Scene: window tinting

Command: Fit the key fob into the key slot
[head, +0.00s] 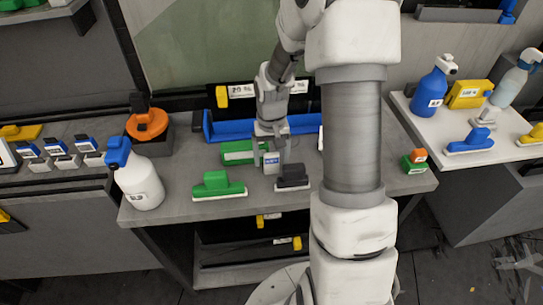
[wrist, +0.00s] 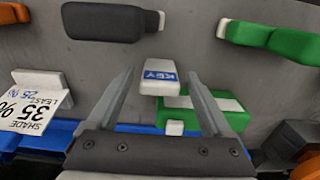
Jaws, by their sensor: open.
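A small white block with a blue KEY label (wrist: 159,78) shows in the wrist view, between the lines of my two fingers and clear of both. It also shows in the head view (head: 271,162), on the grey bench below my gripper. I cannot tell for sure whether it is the key fob or the key slot. My gripper (head: 270,148) is open and empty, pointing down at the bench; in the wrist view its fingers (wrist: 159,73) stand apart on either side of the block. No second key part can be made out.
A green box (head: 238,152) lies close beside the block. A dark-topped block tool (head: 293,177) and a green one (head: 217,185) lie nearer the front edge. A blue bar (head: 220,131) runs behind. A white spray bottle (head: 139,185) stands at the bench's left.

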